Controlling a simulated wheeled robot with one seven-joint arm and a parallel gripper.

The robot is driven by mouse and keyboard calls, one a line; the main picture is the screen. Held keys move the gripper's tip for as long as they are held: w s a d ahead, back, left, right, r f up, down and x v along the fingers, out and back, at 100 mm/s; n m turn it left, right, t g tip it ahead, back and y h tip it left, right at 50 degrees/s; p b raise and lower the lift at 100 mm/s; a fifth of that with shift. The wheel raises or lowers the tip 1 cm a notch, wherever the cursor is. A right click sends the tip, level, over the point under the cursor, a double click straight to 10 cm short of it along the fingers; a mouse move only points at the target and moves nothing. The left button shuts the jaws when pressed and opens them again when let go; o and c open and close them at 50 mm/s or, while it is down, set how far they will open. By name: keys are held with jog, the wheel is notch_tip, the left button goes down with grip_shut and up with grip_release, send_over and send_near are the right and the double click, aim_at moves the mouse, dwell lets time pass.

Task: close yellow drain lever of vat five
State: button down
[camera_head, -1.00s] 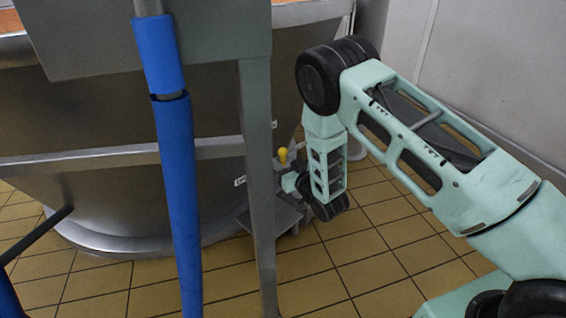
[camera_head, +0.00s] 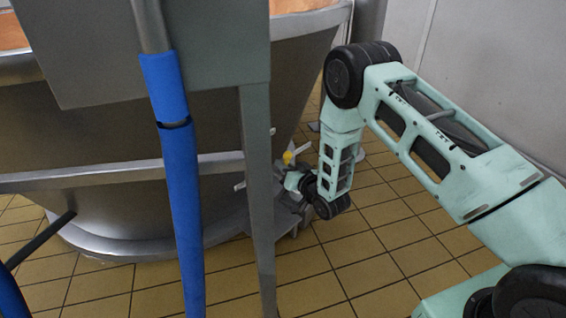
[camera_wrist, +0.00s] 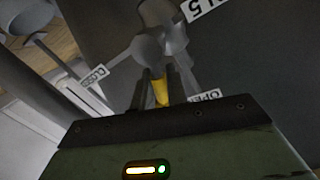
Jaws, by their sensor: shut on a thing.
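The yellow drain lever (camera_head: 288,157) shows low on the side of the steel vat (camera_head: 120,200), just right of a grey post. In the wrist view the lever's yellow end (camera_wrist: 160,90) sits between the two dark fingers of my gripper (camera_wrist: 160,88), which is shut on it. The grey valve body (camera_wrist: 150,45) lies beyond the fingers. A "CLOSED" label (camera_wrist: 95,77) is to the left, an "OPEN" label (camera_wrist: 208,96) to the right, and a partly cut-off sign ending in 5 (camera_wrist: 197,8) is above. In the head view the fingertips are too small to make out.
A grey post (camera_head: 257,200) under a grey box (camera_head: 160,50) stands in front of the vat, close left of the lever. A blue-sleeved pole (camera_head: 183,190) stands further left. A grey wall (camera_head: 500,70) is at the right. Tiled floor (camera_head: 370,255) is open in front.

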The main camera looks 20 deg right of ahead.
jog(key=shift+w+d+f+m+g+y+p, duration=0.2)
jog(key=shift+d+f+m+g+y+p, duration=0.35)
jog(key=shift+m, duration=1.4)
jog(key=shift+w+d+f+m+g+y+p, duration=0.25)
jog(key=shift+f+m, duration=0.55)
jog(key=shift+m, duration=1.2)
jog(key=shift+w+d+f+m+g+y+p, duration=0.15)
jog(key=shift+d+f+m+g+y+p, duration=0.4)
jog(key=shift+m, duration=1.4)
jog(key=shift+a+f, duration=0.15)
jog(key=shift+a, duration=0.05)
jog(key=c, duration=1.5)
grip_release()
jog(key=p+v, duration=0.5)
jog(key=v, duration=1.2)
jog(key=shift+s, duration=0.3)
